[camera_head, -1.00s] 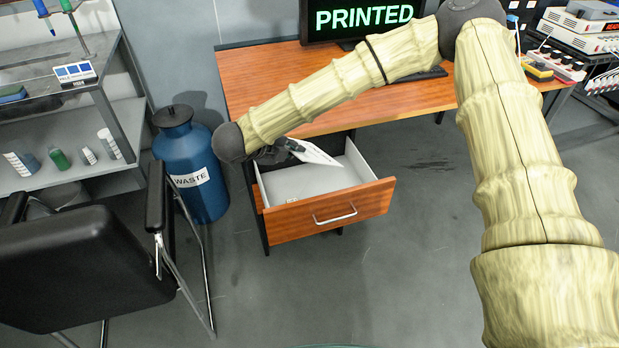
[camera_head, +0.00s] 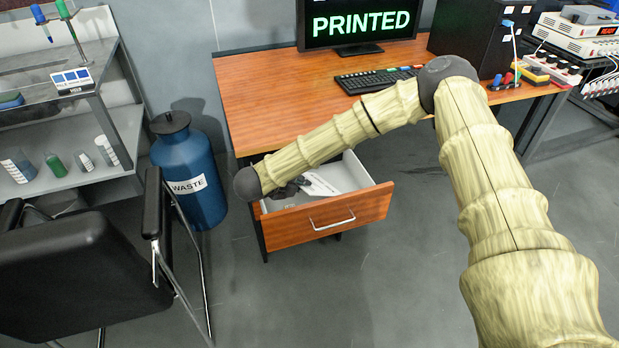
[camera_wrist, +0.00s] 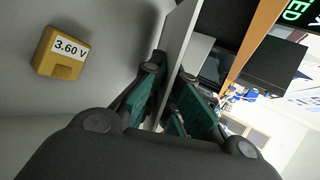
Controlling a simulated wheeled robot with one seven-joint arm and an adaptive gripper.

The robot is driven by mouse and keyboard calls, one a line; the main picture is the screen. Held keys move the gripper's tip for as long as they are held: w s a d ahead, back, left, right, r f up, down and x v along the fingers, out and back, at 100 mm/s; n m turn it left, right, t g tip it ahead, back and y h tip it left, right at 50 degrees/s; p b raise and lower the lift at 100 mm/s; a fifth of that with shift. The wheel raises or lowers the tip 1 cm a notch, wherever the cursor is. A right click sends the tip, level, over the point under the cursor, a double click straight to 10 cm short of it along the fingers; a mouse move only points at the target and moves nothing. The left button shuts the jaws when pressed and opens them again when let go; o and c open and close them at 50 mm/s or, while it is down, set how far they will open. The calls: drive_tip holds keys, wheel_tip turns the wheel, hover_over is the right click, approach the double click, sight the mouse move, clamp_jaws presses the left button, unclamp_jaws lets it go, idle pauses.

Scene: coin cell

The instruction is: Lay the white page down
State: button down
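The white page (camera_head: 320,184) is over the open drawer (camera_head: 365,208), inside its outline in the head view. My gripper (camera_head: 298,184) is at the page's left end, partly hidden by my arm. In the wrist view the page (camera_wrist: 176,45) shows nearly edge-on as a thin pale strip. The two green-padded fingers of my gripper (camera_wrist: 165,103) are on either side of it, closed on it. I cannot tell whether the page touches the drawer floor.
A yellow block (camera_wrist: 62,52) marked 3.60 V lies on a pale surface in the wrist view. The desk (camera_head: 270,100) holds a monitor (camera_head: 360,22) reading PRINTED and a keyboard (camera_head: 375,80). A blue waste bin (camera_head: 188,175) and black chair (camera_head: 80,265) stand left.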

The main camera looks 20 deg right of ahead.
sight(309, 178)
drive_tip(key=shift+w+d+f, duration=0.25)
drive_tip(key=shift+w+d, duration=0.35)
drive_tip(key=shift+d, duration=0.35)
drive_tip(key=shift+w+d+f, duration=0.2)
drive_tip(key=shift+w+d, duration=0.35)
drive_tip(key=shift+d, duration=0.35)
drive_tip(key=shift+w+f, duration=0.1)
drive_tip(key=shift+f, duration=0.1)
drive_tip(key=c, duration=2.2)
unclamp_jaws()
drive_tip(key=o, duration=0.6)
drive_tip(key=shift+c, duration=0.2)
drive_tip(key=shift+a+r, duration=0.1)
drive_tip(key=v, duration=1.2)
